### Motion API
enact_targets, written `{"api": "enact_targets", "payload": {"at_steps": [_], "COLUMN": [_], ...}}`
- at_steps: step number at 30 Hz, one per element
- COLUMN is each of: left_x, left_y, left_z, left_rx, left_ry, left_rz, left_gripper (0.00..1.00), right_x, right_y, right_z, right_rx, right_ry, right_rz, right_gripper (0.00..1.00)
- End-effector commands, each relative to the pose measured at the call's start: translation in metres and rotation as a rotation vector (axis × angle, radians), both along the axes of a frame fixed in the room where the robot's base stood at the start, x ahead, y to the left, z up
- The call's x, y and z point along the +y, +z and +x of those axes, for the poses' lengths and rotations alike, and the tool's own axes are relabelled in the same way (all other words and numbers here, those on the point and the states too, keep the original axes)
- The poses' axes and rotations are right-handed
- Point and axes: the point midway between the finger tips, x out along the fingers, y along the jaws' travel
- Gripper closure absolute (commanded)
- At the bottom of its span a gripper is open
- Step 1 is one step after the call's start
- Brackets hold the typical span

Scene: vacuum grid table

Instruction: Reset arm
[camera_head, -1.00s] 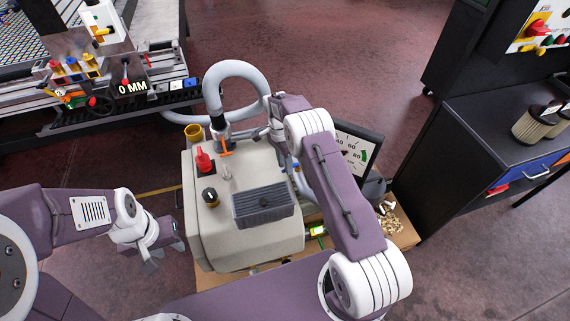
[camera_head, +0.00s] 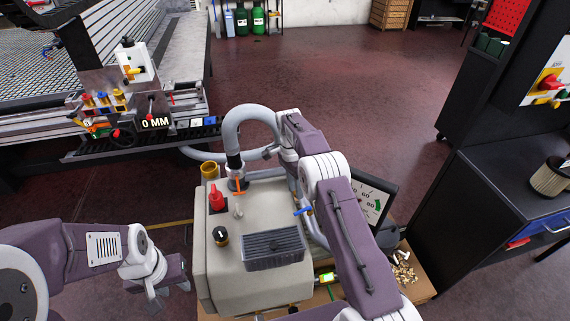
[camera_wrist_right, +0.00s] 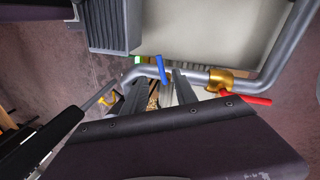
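In the head view my left gripper (camera_head: 168,291) hangs at the lower left, beside the beige machine (camera_head: 222,262). Its fingers look apart, with nothing visible between them. My right arm reaches up past the machine's right side, and its wrist is behind the machine, near the grey hose (camera_head: 240,112). The right fingers are hard to make out there. In the right wrist view my right gripper (camera_wrist_right: 158,88) shows two dark fingers with a gap between them. A blue valve lever (camera_wrist_right: 161,70) and a grey pipe (camera_wrist_right: 215,78) lie beyond the fingers. I see nothing clamped.
The machine carries a red switch (camera_head: 217,199) and a black knob (camera_head: 221,236). A gauge panel (camera_head: 369,200) stands right of my right arm. A dark cabinet (camera_head: 470,205) is at the right, and a grid table (camera_head: 85,55) at the back left. Open floor lies between.

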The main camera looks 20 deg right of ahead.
Motion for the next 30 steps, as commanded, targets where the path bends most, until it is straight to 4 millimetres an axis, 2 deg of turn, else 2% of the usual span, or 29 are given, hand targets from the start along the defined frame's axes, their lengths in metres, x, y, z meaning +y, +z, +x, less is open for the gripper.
{"api": "enact_targets", "payload": {"at_steps": [4, 7, 8, 10, 12, 14, 18, 20, 22, 26, 30], "left_x": [0.0, 0.0, 0.0, 0.0, 0.0, 0.0, 0.0, 0.0, 0.0, 0.0, 0.0], "left_y": [0.002, 0.007, 0.009, 0.014, 0.021, 0.026, 0.036, 0.04, 0.045, 0.053, 0.055], "left_z": [0.0, 0.0, 0.0, 0.0, 0.0, 0.0, 0.0, 0.0, 0.0, 0.0, 0.0], "left_rx": [0.0, 0.0, 0.0, 0.0, 0.0, 0.0, 0.0, 0.0, 0.0, 0.0, 0.0], "left_ry": [0.0, 0.0, 0.0, 0.0, 0.0, 0.0, 0.0, 0.0, 0.0, 0.0, 0.0], "left_rz": [0.0, 0.0, 0.0, 0.0, 0.0, 0.0, 0.0, 0.0, 0.0, 0.0, 0.0], "left_gripper": [0.64, 0.64, 0.64, 0.64, 0.64, 0.64, 0.64, 0.64, 0.64, 0.64, 0.64], "right_x": [0.0, 0.001, 0.001, 0.002, 0.003, 0.004, 0.008, 0.01, 0.012, 0.015, 0.018], "right_y": [0.003, 0.026, 0.038, 0.076, 0.114, 0.137, 0.173, 0.182, 0.186, 0.174, 0.139], "right_z": [0.0, 0.007, 0.011, 0.015, 0.004, -0.01, -0.05, -0.071, -0.1, -0.164, -0.232], "right_rx": [-0.001, -0.041, -0.061, -0.11, -0.122, -0.125, -0.141, -0.15, -0.159, -0.176, -0.179], "right_ry": [0.0, 0.001, 0.002, 0.004, 0.005, 0.007, 0.086, 0.15, 0.249, 0.484, 0.768], "right_rz": [0.0, 0.0, 0.0, 0.001, 0.003, 0.006, 0.027, 0.04, 0.059, 0.092, 0.126], "right_gripper": [0.66, 0.66, 0.66, 0.66, 0.66, 0.66, 0.66, 0.66, 0.66, 0.66, 0.66]}}
